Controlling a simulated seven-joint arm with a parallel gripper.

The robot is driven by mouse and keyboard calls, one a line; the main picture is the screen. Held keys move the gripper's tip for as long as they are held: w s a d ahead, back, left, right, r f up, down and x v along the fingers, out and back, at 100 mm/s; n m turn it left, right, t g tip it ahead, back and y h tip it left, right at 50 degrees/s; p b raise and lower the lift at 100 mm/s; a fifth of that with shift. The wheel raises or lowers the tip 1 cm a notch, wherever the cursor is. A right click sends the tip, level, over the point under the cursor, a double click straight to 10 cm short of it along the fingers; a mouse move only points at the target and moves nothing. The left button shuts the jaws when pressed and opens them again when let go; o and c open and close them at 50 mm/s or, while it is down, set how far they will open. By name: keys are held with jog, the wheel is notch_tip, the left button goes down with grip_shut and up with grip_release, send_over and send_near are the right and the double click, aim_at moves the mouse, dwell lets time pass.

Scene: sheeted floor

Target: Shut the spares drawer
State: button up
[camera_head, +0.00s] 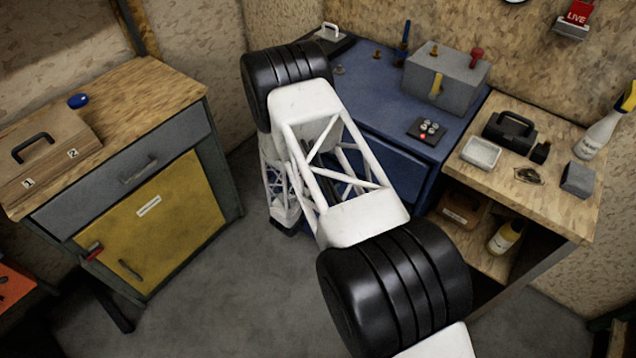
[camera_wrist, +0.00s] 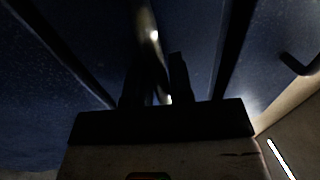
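A blue cabinet (camera_head: 372,107) stands at the back centre. A blue drawer front (camera_head: 390,167) shows below its top, partly hidden behind my arm; I can read no label on it and cannot tell how far it stands out. My gripper is low in front of this cabinet, mostly hidden by my arm in the head view. In the dark wrist view, the two fingers of my gripper (camera_wrist: 158,82) stand apart close to dark blue surfaces. A shiny bar (camera_wrist: 153,38) runs up between them; I cannot tell whether they touch it. A dark curved handle (camera_wrist: 298,64) is at right.
At left, a wooden-topped cabinet has a grey drawer (camera_head: 135,168) and a yellow door (camera_head: 155,222). At right, an open shelf unit (camera_head: 555,205) holds a bottle (camera_head: 504,238) and several items. The grey floor (camera_head: 235,300) between is clear.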

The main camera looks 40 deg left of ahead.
jog(key=shift+o, duration=1.4)
jog(key=shift+s, duration=0.1)
jog(key=s+f, duration=0.1)
jog(key=s, duration=0.6)
jog(key=shift+s+f, duration=0.25)
